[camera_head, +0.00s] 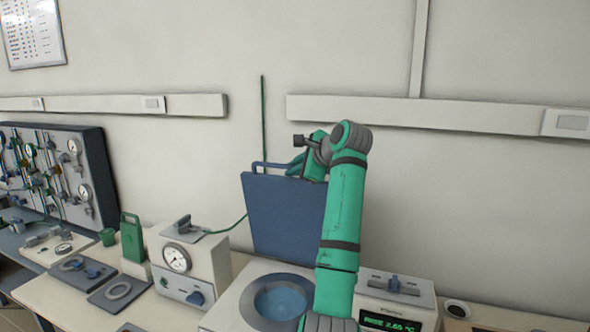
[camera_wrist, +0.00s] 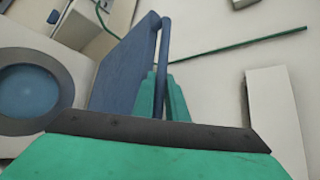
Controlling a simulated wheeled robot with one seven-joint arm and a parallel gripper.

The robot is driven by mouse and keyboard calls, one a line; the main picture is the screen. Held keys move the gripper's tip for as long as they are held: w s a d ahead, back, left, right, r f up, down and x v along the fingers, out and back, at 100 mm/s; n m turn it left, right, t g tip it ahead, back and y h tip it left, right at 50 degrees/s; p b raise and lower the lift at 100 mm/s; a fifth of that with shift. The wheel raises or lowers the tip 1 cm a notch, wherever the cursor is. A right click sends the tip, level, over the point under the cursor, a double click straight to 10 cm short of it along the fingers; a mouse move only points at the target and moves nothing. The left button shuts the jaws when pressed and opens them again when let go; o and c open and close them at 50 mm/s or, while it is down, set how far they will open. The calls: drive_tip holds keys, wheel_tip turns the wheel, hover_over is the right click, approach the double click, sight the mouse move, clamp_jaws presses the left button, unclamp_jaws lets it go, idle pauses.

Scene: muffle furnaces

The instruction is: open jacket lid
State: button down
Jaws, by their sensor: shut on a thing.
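The blue jacket lid (camera_head: 280,220) stands nearly upright behind the white jacket body (camera_head: 233,305), whose round opening (camera_head: 280,302) is uncovered and shows blue inside. The lid also shows in the wrist view (camera_wrist: 125,72), with its bar handle (camera_wrist: 164,45) along one edge. My gripper (camera_head: 298,165) is at the lid's top edge. In the wrist view its green fingers (camera_wrist: 163,88) are shut around the handle. In the head view my arm hides the lid's right edge and part of the jacket body.
A white gauge box (camera_head: 190,265) stands left of the jacket, and a box with a lit green display (camera_head: 397,300) stands right. A thin green rod (camera_head: 263,120) rises behind the lid against the wall. A green canister (camera_head: 132,238) is further left.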

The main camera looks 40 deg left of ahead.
drive_tip(key=c, duration=2)
unclamp_jaws()
drive_tip(key=shift+w+d+f, duration=0.1)
drive_tip(key=shift+w, duration=0.05)
drive_tip(key=shift+c, duration=0.2)
drive_tip(key=shift+s, duration=0.2)
drive_tip(key=v, duration=1)
drive_tip(key=shift+d+r, duration=0.25)
drive_tip(key=shift+d, duration=0.05)
